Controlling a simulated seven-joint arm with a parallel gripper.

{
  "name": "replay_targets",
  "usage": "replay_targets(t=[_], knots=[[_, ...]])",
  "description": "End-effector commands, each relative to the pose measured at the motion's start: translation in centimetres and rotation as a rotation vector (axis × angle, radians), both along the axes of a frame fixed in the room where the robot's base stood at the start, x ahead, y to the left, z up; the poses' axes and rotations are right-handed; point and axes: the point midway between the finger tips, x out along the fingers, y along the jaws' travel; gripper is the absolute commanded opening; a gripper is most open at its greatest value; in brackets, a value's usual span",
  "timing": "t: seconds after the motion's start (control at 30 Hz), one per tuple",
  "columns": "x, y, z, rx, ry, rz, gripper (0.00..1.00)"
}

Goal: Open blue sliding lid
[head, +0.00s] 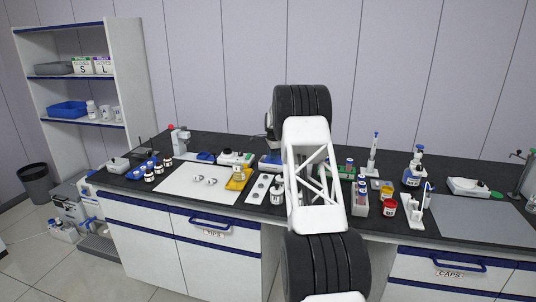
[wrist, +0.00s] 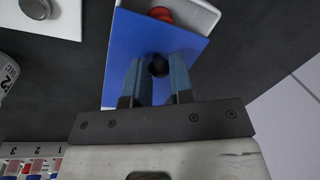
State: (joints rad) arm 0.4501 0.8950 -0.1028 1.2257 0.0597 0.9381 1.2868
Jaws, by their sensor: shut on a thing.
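The blue lid (wrist: 135,40) fills the middle of the wrist view. It lies at an angle to a white box (wrist: 205,14), whose far end shows uncovered past the lid. A red round thing (wrist: 162,14) shows in that opening, partly covered by the lid. A black round knob (wrist: 159,66) stands on the lid. My gripper (wrist: 158,68) is shut on the knob, with one finger on each side. In the head view my arm hides the gripper, and a blue-topped piece (head: 268,162) just left of the arm may be this lid.
The dark bench is crowded. A tube rack (head: 360,196) stands just right of my arm; a numbered rack (wrist: 30,162) shows at the wrist view's lower left. A yellow tray (head: 238,181) and a white mat (head: 180,183) lie to the left. A grey mat (head: 485,222) is clear at right.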

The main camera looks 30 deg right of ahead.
Motion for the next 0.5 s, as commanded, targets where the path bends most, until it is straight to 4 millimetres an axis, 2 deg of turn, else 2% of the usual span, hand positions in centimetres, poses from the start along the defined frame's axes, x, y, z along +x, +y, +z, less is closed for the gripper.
replay_targets(t=[0.5], knots=[[-5.7,-5.8,0.1,0.0,-0.002,-0.001,0.0]])
